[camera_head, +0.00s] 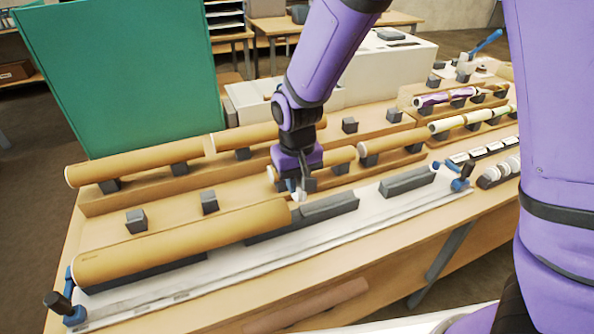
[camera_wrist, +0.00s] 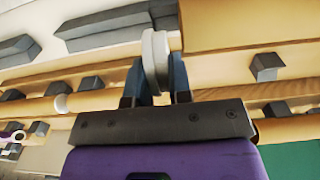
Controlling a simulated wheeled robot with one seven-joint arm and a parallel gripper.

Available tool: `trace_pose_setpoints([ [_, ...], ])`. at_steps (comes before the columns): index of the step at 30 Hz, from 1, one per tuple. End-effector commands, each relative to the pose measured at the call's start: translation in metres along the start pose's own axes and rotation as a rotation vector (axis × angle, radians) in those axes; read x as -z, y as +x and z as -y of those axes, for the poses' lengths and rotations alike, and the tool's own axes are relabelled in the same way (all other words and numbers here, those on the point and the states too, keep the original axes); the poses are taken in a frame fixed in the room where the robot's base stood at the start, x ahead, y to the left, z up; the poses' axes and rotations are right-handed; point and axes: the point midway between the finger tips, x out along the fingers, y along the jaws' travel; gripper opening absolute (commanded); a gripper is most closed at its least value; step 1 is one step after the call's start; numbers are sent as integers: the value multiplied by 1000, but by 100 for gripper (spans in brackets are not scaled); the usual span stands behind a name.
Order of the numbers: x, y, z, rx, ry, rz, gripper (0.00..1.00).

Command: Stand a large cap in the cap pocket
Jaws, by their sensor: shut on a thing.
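My gripper (camera_head: 297,188) hangs over the long white bed in the head view and is shut on a white round cap (camera_head: 302,196). In the wrist view the cap (camera_wrist: 155,58) stands on edge between the two blue-grey fingers (camera_wrist: 157,82). It is just beside the open end of a large brown tube (camera_wrist: 235,25); I cannot tell whether they touch. More white caps (camera_head: 500,172) stand in a row in a dark holder at the right edge of the table, partly hidden by my own body. I cannot tell for sure which slot is the cap pocket.
The large tube (camera_head: 180,243) lies along the bed in dark cradles. Empty dark cradles (camera_head: 408,181) continue to its right. Blue-handled clamps (camera_head: 65,304) sit at the bed's ends. Brown tubes (camera_head: 135,164) and patterned rolls (camera_head: 460,97) lie on racks behind. A green panel (camera_head: 120,75) stands at back left.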

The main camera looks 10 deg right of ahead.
Motion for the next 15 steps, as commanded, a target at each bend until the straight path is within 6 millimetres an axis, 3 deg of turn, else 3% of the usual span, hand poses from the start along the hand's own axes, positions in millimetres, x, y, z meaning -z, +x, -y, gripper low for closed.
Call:
trace_pose_setpoints([
  [15, 0, 49, 0, 0, 1, 1, 0],
])
